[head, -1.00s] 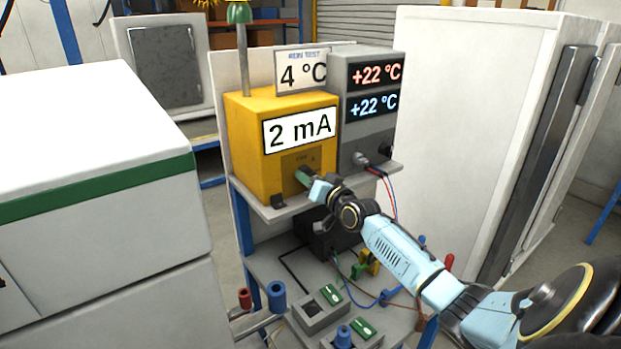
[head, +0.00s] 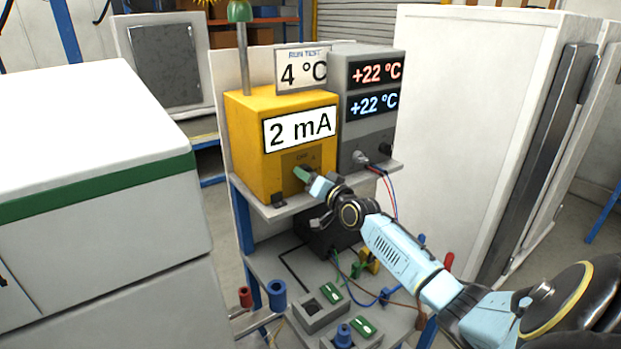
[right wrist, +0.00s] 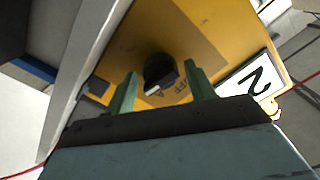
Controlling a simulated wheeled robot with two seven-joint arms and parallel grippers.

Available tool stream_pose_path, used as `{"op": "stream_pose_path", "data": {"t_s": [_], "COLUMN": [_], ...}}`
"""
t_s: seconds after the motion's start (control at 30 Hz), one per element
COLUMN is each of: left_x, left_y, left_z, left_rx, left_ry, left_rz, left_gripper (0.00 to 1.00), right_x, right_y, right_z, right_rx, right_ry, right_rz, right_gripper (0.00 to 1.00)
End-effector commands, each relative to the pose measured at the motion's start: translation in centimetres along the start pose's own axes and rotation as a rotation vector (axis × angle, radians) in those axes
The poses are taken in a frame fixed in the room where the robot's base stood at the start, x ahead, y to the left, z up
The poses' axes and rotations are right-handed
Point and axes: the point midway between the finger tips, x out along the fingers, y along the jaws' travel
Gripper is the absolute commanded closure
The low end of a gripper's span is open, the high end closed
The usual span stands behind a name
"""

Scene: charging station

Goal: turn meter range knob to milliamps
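The yellow meter (head: 252,150) stands on a grey shelf, and its white display (head: 299,128) reads 2 mA. Its dark round range knob (right wrist: 160,72) has a pale mark and sits on a brownish panel (head: 292,160); the right gripper mostly hides the knob in the head view. My right gripper (right wrist: 161,76) is open, with one green finger on each side of the knob and visible gaps. It also shows at the meter's panel in the head view (head: 303,174). I cannot tell which label the knob points to. My left gripper is out of view.
A grey unit (head: 368,140) with two +22 °C displays and red and blue leads stands right of the meter. A 4 °C sign (head: 301,70) is behind. White cabinets (head: 470,120) flank the bench. Grey blocks (head: 321,308) and cables lie on the lower shelf.

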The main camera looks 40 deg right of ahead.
Motion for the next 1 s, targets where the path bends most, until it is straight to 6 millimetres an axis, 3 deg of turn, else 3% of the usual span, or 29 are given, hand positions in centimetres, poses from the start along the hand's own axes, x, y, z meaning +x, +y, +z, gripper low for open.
{"op": "stream_pose_path", "data": {"t_s": [0.47,1.0], "left_x": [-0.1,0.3], "left_y": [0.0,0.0], "left_z": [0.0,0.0], "left_rx": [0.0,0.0], "left_ry": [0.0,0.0], "left_rz": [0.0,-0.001], "left_gripper": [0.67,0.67], "right_x": [-0.8,-10.4], "right_y": [0.0,0.1], "right_z": [0.1,0.2], "right_rx": [0.0,-0.001], "right_ry": [-0.002,-0.002], "right_rz": [-0.001,0.001], "right_gripper": [0.37,0.37]}}
